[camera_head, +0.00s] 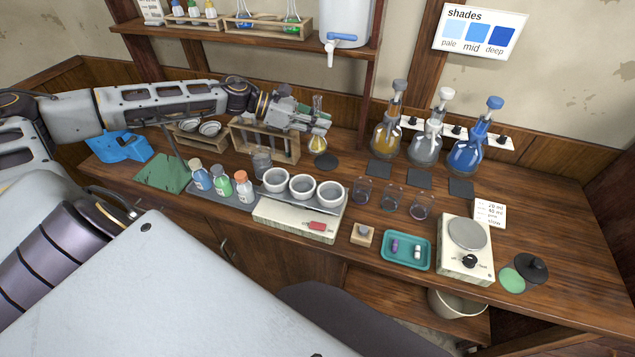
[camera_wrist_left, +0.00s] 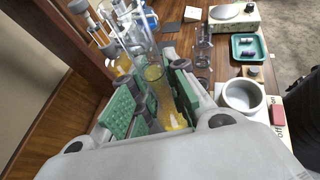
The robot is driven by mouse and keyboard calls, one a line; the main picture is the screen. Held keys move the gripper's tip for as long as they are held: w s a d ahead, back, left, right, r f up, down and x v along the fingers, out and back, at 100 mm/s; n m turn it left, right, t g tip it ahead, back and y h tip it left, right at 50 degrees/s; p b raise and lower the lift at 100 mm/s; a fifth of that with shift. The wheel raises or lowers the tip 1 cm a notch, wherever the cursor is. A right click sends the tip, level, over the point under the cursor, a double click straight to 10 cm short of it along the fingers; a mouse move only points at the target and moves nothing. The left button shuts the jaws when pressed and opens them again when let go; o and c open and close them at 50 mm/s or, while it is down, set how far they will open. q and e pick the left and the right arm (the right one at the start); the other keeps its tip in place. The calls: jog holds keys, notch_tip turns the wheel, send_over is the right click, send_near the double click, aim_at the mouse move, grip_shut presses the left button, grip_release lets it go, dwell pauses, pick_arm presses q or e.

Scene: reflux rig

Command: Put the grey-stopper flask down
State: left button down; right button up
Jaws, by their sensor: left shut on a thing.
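My left gripper (camera_head: 312,122) is shut on a small clear flask with yellow liquid (camera_head: 318,145). Its neck rises above the fingers, and I cannot make out a stopper on it. In the left wrist view the flask (camera_wrist_left: 172,117) sits between the green finger pads of the gripper (camera_wrist_left: 155,95). In the head view its bulb appears close to a round dark mat (camera_head: 326,162); whether it touches is unclear. A larger grey-topped flask with amber liquid (camera_head: 386,141) stands further back, beside a white-topped flask (camera_head: 428,142) and a blue one (camera_head: 466,155). My right gripper is out of view.
A wooden rack (camera_head: 262,140) stands left of the held flask. White cups (camera_head: 302,186), capped bottles (camera_head: 221,184) and clear beakers (camera_head: 392,200) stand in front. Square dark mats (camera_head: 419,179) lie before the larger flasks. A teal tray (camera_head: 406,263) and hotplate (camera_head: 466,262) are at front right.

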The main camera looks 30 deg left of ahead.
aim_at(319, 150)
pick_arm(q)
jog(key=shift+f, duration=0.55)
jog(key=shift+w+f, duration=0.15)
jog(key=shift+f, duration=0.75)
jog(key=shift+f+b, duration=0.25)
jog(key=shift+b, duration=0.05)
jog(key=shift+f, duration=0.1)
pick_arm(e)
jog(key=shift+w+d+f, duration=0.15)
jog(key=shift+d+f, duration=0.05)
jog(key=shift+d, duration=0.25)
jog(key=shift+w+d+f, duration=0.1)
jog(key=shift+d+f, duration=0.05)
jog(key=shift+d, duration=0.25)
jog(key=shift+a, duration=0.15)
pick_arm(q)
jog(key=shift+f, duration=0.15)
jog(key=shift+f+p, duration=0.3)
jog(key=shift+f, duration=2.65)
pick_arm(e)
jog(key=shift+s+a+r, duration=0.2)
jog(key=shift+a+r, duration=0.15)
